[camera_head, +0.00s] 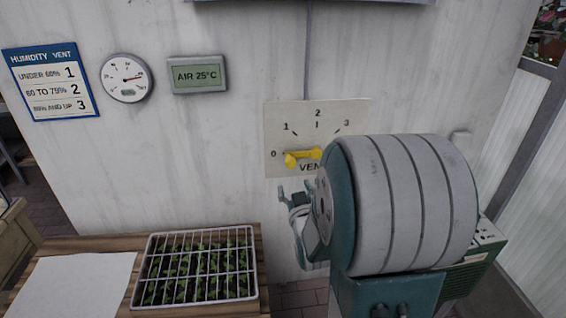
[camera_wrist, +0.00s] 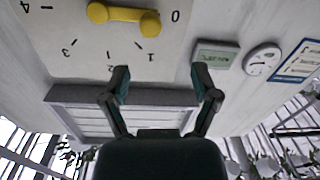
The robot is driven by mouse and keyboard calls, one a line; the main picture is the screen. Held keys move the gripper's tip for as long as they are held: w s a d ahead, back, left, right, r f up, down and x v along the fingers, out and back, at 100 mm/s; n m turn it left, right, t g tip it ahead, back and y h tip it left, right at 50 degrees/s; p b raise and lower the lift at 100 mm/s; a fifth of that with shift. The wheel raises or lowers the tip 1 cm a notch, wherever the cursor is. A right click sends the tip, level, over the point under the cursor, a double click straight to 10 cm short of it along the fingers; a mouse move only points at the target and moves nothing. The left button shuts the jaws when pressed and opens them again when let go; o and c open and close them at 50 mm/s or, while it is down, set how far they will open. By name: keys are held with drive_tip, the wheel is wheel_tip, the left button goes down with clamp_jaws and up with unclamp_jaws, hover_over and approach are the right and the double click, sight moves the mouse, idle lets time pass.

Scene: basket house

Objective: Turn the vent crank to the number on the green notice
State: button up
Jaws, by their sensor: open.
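The yellow vent crank (camera_head: 303,157) is on a pale wall plate (camera_head: 279,120) with the numbers 0, 1, 2 and 3 visible. Its free end points left, near 0. It also shows upside down in the wrist view (camera_wrist: 124,16), where a 4 is visible too. A notice (camera_head: 50,80) headed "HUMIDITY VENT" has a blue header and border; it pairs humidity ranges with 1, 2 and 3. My gripper (camera_head: 295,191) is open and empty, just below the crank and apart from it. Its two spread fingers show in the wrist view (camera_wrist: 160,82).
A display (camera_head: 198,75) reads "AIR 25°C". A wire-covered seedling tray (camera_head: 147,270) and a white sheet (camera_head: 75,285) lie on the wooden bench at lower left. My arm hides the plate's lower right.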

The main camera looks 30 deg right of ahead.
sight(291, 166)
drive_tip(key=x, duration=1.1)
drive_tip(key=shift+s+d+f, duration=0.1)
drive_tip(key=shift+s+d, duration=0.1)
drive_tip(key=shift+d, duration=0.15)
drive_tip(key=shift+w+d, duration=0.1)
drive_tip(key=shift+d, duration=0.45)
drive_tip(key=c, duration=0.7)
clamp_jaws()
drive_tip(key=shift+a, duration=0.25)
